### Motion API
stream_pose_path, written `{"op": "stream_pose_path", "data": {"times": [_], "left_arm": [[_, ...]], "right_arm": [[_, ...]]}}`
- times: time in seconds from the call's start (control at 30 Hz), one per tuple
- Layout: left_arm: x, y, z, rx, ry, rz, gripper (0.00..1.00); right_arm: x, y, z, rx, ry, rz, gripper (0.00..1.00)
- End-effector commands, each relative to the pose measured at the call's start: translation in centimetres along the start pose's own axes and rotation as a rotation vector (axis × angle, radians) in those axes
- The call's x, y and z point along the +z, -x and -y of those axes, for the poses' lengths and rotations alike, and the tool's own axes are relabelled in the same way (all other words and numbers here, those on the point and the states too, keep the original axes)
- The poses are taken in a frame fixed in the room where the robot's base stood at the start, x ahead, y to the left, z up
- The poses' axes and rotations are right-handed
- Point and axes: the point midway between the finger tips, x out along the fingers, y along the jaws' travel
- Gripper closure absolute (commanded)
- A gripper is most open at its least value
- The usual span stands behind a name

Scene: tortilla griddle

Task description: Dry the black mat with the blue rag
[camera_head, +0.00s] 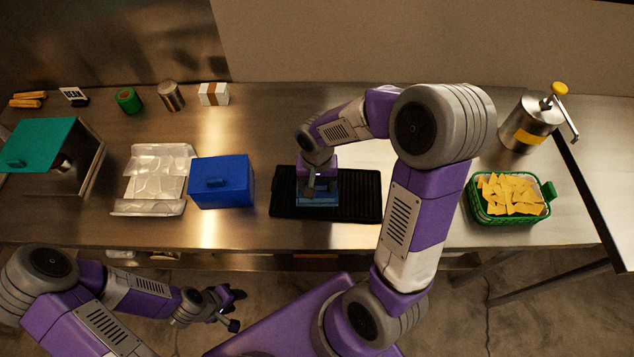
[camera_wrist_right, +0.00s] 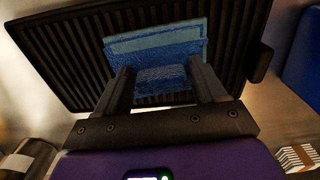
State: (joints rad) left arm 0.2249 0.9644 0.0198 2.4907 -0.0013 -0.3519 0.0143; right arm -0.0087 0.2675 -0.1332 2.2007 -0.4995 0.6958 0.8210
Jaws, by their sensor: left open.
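The black ribbed mat (camera_head: 355,197) lies on the metal counter near the middle and fills much of the right wrist view (camera_wrist_right: 75,60). The blue rag (camera_head: 318,200) is on the left half of the mat. My right gripper (camera_head: 317,188) points down over the rag. In the right wrist view its fingers (camera_wrist_right: 163,88) stand on either side of a raised part of the rag (camera_wrist_right: 160,45) and grip it. My left gripper (camera_head: 236,310) is open and empty, low in front of the counter.
A blue box (camera_head: 222,182) stands just left of the mat, beside a clear crumpled tray (camera_head: 158,175). A green basket of chips (camera_head: 510,198) and a metal press (camera_head: 530,125) are at right. The counter behind the mat is clear.

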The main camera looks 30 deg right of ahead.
Motion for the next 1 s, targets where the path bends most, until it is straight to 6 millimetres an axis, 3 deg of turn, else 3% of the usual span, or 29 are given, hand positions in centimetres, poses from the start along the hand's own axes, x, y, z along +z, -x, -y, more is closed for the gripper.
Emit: {"op": "stream_pose_path", "data": {"times": [0.03, 0.3, 1.0], "left_arm": [[0.0, 0.0, 0.0, 0.000, 0.000, 0.000, 0.57], [0.0, 0.1, 0.0, 0.000, 0.000, 0.000, 0.57], [0.2, 3.8, -1.4, 0.000, 0.000, 0.000, 0.57]], "right_arm": [[0.0, 0.0, 0.0, 0.000, 0.000, 0.000, 0.38], [0.0, 0.0, 0.0, 0.000, 0.000, 0.000, 0.77], [0.0, 5.2, 0.0, 0.000, 0.000, 0.000, 0.78]]}}
